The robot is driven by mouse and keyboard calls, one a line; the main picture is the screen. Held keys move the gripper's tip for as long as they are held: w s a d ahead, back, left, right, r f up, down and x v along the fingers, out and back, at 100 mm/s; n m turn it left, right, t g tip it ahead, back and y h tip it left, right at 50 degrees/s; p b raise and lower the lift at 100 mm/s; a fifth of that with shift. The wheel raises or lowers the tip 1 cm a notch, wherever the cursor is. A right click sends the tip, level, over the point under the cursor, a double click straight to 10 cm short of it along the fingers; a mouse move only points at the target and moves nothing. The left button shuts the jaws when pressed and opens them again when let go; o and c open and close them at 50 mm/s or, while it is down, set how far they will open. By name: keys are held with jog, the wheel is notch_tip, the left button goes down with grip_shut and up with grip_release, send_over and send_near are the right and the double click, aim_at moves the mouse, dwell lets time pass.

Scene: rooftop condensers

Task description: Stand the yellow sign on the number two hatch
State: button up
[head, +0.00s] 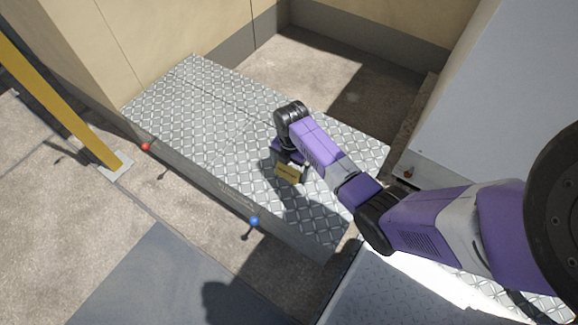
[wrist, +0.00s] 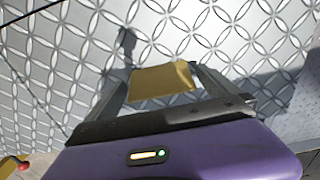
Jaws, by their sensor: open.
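The small yellow sign (head: 288,173) is below my gripper in the head view, over the right part of a raised diamond-plate surface. Its face carries small dark lettering I cannot read. In the wrist view the sign (wrist: 162,82) lies between the two grey fingers of my gripper (wrist: 160,72), which is open. In the head view my gripper (head: 287,160) is largely hidden by the wrist. The plated hatch cover (head: 325,220) under the sign has faint front-edge marking, too small to read. Whether the sign's base touches the plate is unclear.
A plated section (head: 170,98) to the left is clear. A red knob (head: 146,147) and a blue knob (head: 254,221) stand along the front edge. A yellow post (head: 60,105) rises at left. A grey-white cabinet (head: 455,95) is at right, a beige wall behind.

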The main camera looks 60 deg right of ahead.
notch_tip(320, 180, up, 12)
jog(key=p, duration=0.5)
jog(key=a+f+m+t, duration=0.3)
jog(key=a+f, duration=0.1)
jog(key=a, duration=0.8)
jog(key=s+a+r+m+t, duration=0.2)
jog(key=s+a+m+t, duration=0.2)
jog(key=s+a+m, duration=0.4)
jog(key=s+r+m+t, duration=0.3)
jog(key=s+r, duration=0.5)
jog(key=r, duration=0.5)
jog(key=s+r+m+t, duration=0.4)
jog(key=s+r, duration=0.4)
jog(key=r, duration=0.5)
jog(key=shift+s+a+t, duration=0.2)
jog(key=shift+a+t, duration=0.15)
jog(key=shift+t, duration=0.15)
